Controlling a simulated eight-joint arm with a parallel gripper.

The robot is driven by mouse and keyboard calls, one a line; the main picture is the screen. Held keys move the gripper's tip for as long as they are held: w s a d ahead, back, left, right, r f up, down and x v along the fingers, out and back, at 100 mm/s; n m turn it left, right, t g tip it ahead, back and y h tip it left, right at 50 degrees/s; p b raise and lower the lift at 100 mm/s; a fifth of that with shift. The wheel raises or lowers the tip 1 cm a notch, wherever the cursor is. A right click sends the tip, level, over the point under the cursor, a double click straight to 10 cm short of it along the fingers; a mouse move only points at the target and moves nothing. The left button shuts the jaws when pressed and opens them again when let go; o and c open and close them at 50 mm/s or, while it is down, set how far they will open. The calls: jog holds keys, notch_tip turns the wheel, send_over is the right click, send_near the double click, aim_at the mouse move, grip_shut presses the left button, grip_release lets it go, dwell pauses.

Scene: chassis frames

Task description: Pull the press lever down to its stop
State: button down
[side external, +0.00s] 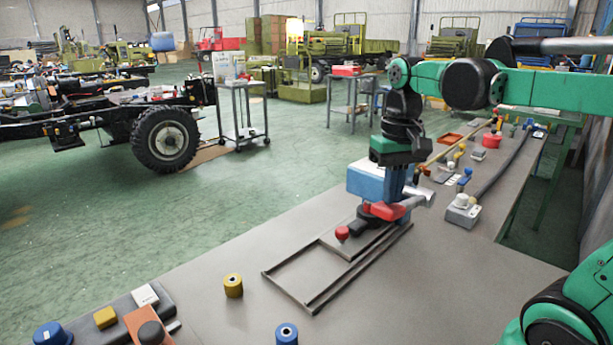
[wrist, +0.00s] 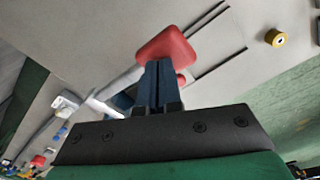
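The press lever has a red grip (side external: 395,208) on a pale arm (side external: 420,194), beside a blue and white box-shaped body (side external: 366,180). The lever looks close to level in the side view, but its exact angle is hard to tell. My gripper (side external: 392,196) points down at the red grip. In the wrist view its blue fingers (wrist: 158,72) are close together, with their tips at the red grip (wrist: 165,47). I cannot tell whether they touch it or whether any of it is between them. The gripper hides part of the press.
A low rail frame (side external: 285,283) and a red knob (side external: 342,232) lie in front of the press. A yellow spool (side external: 233,286) and a blue spool (side external: 286,333) stand on the grey bench (side external: 420,290). A grey block (side external: 463,210) sits to the right. The front bench is mostly clear.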

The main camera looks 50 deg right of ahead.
jog(key=shift+f, duration=2.45)
dwell(2.0)
notch_tip(320, 180, up, 14)
jog(key=shift+r, duration=0.15)
dwell(1.6)
jog(key=n+t, duration=0.3)
send_over(389, 215)
jog(key=w, duration=0.4)
notch_tip(389, 215, down, 7)
jog(key=a+f+n+t, duration=0.3)
jog(key=a+f+t, duration=0.1)
jog(key=a+f, duration=0.2)
jog(key=shift+s+f, duration=0.45)
jog(key=shift+f, duration=0.45)
jog(key=shift+a, duration=0.1)
